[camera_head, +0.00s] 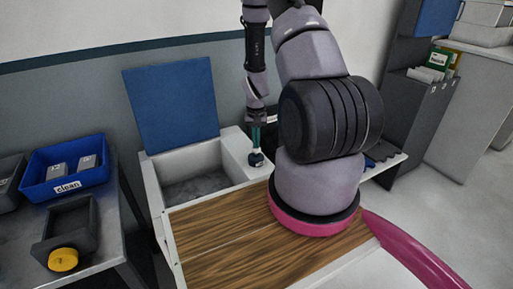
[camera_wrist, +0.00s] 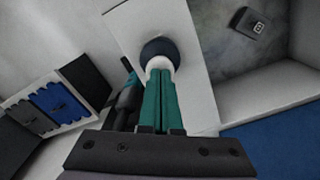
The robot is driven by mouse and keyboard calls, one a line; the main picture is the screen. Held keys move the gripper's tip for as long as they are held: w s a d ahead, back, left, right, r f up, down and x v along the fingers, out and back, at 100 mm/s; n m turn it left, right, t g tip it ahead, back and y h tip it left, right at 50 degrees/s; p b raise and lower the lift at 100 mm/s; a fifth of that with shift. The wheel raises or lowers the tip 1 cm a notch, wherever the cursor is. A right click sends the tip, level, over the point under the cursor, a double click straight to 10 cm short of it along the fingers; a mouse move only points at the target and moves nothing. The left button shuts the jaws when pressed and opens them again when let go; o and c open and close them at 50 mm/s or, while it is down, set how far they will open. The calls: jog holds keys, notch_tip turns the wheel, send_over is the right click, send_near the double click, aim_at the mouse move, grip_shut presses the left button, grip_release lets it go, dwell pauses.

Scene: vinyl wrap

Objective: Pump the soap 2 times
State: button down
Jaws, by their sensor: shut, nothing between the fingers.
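The soap dispenser (camera_head: 257,159) is a small dark navy bottle with a white top, upright on the white ledge to the right of the basin. In the wrist view, the dispenser (camera_wrist: 163,47) shows just beyond my fingertips, its white top nearest to them. My gripper (camera_head: 256,145) points down from above, with its teal fingers directly over the dispenser's top. The fingers (camera_wrist: 161,73) are together with nothing between them. The tips meet or nearly meet the white top; I cannot tell whether they press on it. The tips hide part of the top.
A white sink unit with a grey basin (camera_head: 196,188) stands left of the dispenser, with a blue panel (camera_head: 172,103) behind it. A wooden board (camera_head: 228,245) lies in front. A blue bin (camera_head: 65,171) and a dark tray (camera_head: 70,222) stand on the left table.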

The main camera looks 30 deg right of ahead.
jog(key=shift+f, duration=0.15)
jog(key=shift+r, duration=1.5)
